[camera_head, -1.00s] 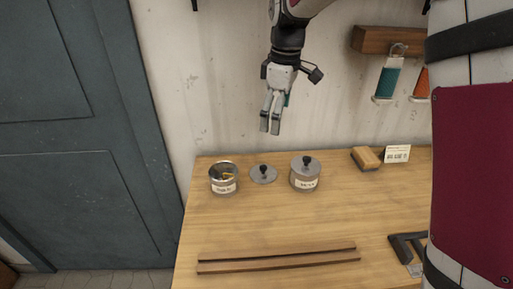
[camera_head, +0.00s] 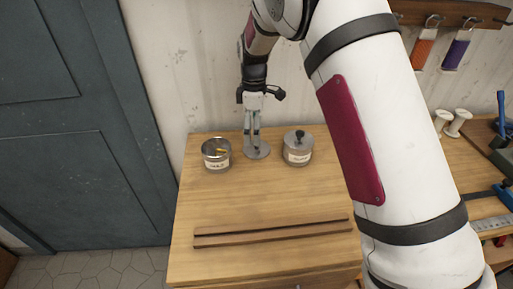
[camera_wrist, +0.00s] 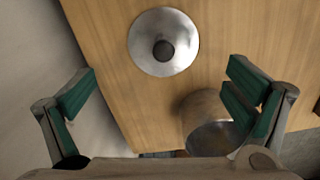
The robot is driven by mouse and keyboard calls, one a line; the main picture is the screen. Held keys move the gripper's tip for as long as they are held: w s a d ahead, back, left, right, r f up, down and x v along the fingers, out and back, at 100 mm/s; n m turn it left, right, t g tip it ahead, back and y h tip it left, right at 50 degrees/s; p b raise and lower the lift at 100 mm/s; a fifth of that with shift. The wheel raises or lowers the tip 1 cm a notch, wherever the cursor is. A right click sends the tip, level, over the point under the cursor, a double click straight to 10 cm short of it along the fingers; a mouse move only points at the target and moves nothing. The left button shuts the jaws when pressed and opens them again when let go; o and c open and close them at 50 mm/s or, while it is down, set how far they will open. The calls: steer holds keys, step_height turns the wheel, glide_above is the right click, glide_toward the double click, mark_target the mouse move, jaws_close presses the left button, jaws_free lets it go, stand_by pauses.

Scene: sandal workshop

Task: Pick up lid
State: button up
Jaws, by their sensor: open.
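The loose grey lid (camera_head: 262,153) with a dark knob lies flat on the workbench between two metal cans. In the wrist view the lid (camera_wrist: 180,62) is at the top centre, its knob beyond and between the fingertips. My gripper (camera_head: 252,138) points down at the lid and hides its knob in the head view; whether it touches is not clear there. In the wrist view my gripper (camera_wrist: 162,72) is open with nothing between its green-padded fingers.
A second can (camera_head: 298,156), with a knobbed lid on, stands close on the right. Two long brown strips (camera_head: 270,232) lie toward the front of the bench (camera_head: 225,205). Thread spools (camera_head: 455,123) and tools are at the far right. The wall is close behind.

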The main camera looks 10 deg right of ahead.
mark_target(252, 151)
steer(key=f, duration=0.2)
steer(key=f+p, duration=0.1)
steer(key=f, duration=0.1)
steer(key=shift+s+a, duration=0.1)
steer(key=shift+s, duration=0.15)
steer(key=shift+w+f, duration=0.1)
steer(key=shift+f, duration=0.6)
jaws_close()
